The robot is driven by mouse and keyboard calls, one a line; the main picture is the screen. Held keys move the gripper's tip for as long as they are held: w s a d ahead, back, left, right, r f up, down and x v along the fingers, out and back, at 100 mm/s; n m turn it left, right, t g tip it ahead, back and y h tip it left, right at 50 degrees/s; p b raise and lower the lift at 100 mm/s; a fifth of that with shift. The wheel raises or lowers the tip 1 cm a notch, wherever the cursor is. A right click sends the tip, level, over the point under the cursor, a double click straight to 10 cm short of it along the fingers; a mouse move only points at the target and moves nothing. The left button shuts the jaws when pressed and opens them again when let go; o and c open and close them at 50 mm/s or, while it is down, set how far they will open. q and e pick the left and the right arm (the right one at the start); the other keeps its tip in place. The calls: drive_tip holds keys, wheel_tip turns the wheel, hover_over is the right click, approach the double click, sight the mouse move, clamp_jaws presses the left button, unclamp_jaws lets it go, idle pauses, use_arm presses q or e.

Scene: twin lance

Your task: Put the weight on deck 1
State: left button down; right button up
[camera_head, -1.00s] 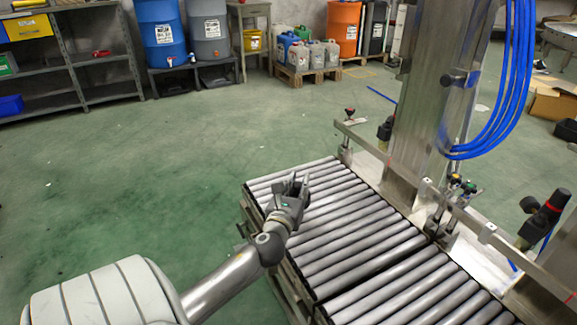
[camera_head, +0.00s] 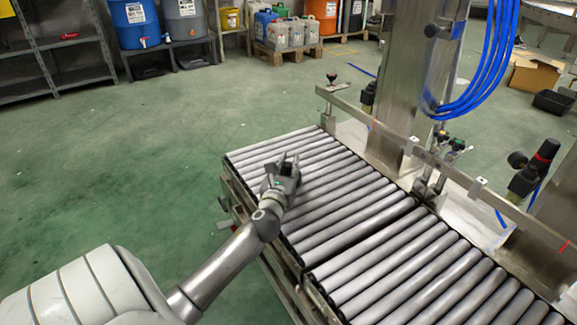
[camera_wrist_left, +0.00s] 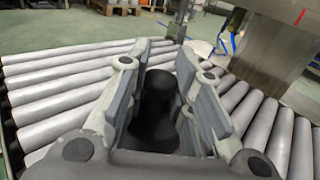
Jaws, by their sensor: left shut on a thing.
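The weight (camera_wrist_left: 157,95) is a small black piece with a round knobbed top. In the left wrist view it stands between the two fingers of my left gripper (camera_wrist_left: 160,75), which is shut on it. In the head view the left gripper (camera_head: 283,168) is over the far section of the grey roller conveyor (camera_head: 345,205); the weight is mostly hidden there. I cannot tell whether the weight touches the rollers. The conveyor has a far and a near section (camera_head: 430,275), split by a dark gap. No label shows which is deck 1. My right gripper is out of view.
A metal rail (camera_head: 400,140) with valves and a steel column (camera_head: 415,90) stand along the conveyor's right side. Blue hoses (camera_head: 490,75) hang beside the column. Drums, jugs and shelves (camera_head: 60,60) are at the back. The green floor left of the conveyor is mostly clear.

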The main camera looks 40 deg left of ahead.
use_arm(q)
drive_tip(key=shift+r, duration=0.1)
idle(0.3)
drive_tip(key=c, duration=1.3)
unclamp_jaws()
drive_tip(key=shift+f, duration=0.3)
